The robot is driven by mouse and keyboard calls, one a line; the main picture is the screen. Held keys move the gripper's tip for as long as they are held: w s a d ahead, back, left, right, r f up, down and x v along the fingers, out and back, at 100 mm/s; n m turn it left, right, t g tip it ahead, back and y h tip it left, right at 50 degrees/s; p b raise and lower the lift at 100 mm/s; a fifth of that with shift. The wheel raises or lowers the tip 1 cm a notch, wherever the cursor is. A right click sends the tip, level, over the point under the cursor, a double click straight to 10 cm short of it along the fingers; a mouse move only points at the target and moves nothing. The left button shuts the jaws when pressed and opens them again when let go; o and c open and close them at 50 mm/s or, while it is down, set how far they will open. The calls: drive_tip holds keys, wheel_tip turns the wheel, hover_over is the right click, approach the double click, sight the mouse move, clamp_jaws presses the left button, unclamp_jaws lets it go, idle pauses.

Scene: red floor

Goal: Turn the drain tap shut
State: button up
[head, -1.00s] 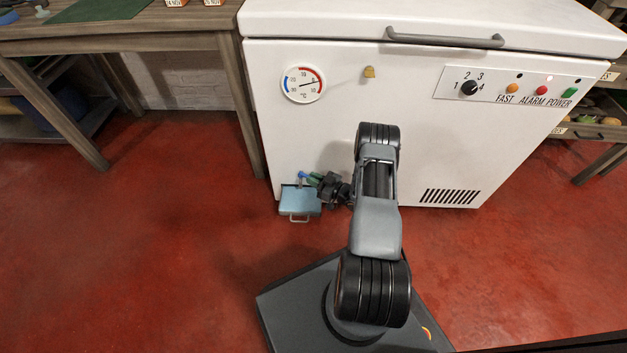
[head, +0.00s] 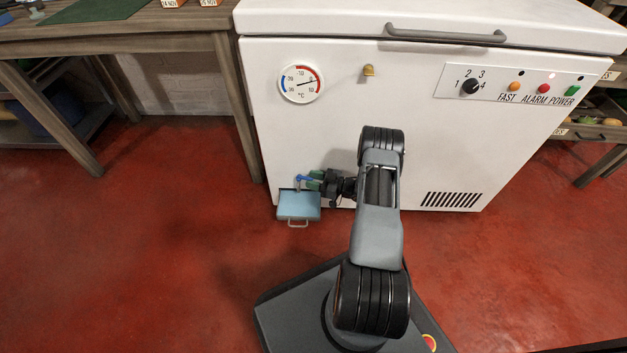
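The drain tap (head: 299,178) is a small blue-handled piece low on the left of the white chest freezer's (head: 330,130) front. A light blue tray (head: 298,208) with a wire handle sits on the floor beneath it. My gripper (head: 312,180), with green-tinted fingers, reaches in from the right and is at the tap's blue handle. It is too small to tell whether the fingers touch the handle or are closed on it. Part of the tap is hidden by the fingers.
A wooden table (head: 230,95) stands left of the freezer. A shelf with produce (head: 605,122) is at the right. A dial thermometer (head: 301,83) and a control panel (head: 510,82) are on the freezer front. The red floor at the left is clear.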

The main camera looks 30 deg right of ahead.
drive_tip(key=p+v, duration=0.3)
drive_tip(key=v, duration=1.1)
drive_tip(key=shift+a, duration=0.15)
drive_tip(key=shift+c, duration=0.4)
